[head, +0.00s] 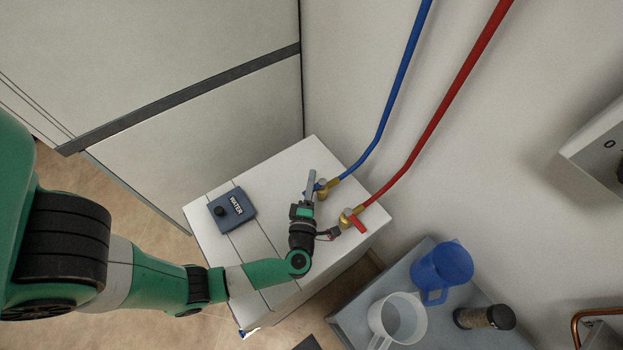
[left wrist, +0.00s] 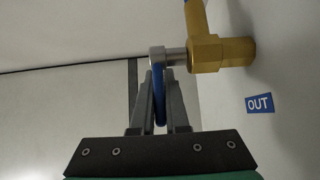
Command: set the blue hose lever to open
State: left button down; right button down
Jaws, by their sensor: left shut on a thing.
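The blue hose lever (left wrist: 159,95) shows in the left wrist view as a narrow blue handle below a grey stem on a brass valve (left wrist: 208,53). My left gripper (left wrist: 160,100) is shut on the blue lever, with one finger on each side of it. In the head view my left gripper (head: 311,188) is at the blue hose's brass fitting (head: 332,183) on the white box, and its fingers largely hide the lever. The blue hose (head: 392,100) runs up from this fitting. My right gripper is not in view.
A red lever (head: 356,223) and red hose (head: 437,115) are close beside the blue fitting. A dark blue WATER box (head: 232,209) sits on the white box (head: 272,290). A blue jug (head: 443,268), clear jug (head: 398,318) and dark cylinder (head: 484,316) are at lower right.

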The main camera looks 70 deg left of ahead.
pick_arm(q)
jog(key=c, duration=0.9)
grip_release()
jog(key=p+v, duration=0.2)
jog(key=v, duration=0.9)
jog(key=shift+s+d+p, duration=0.15)
jog(key=shift+d+p, duration=0.15)
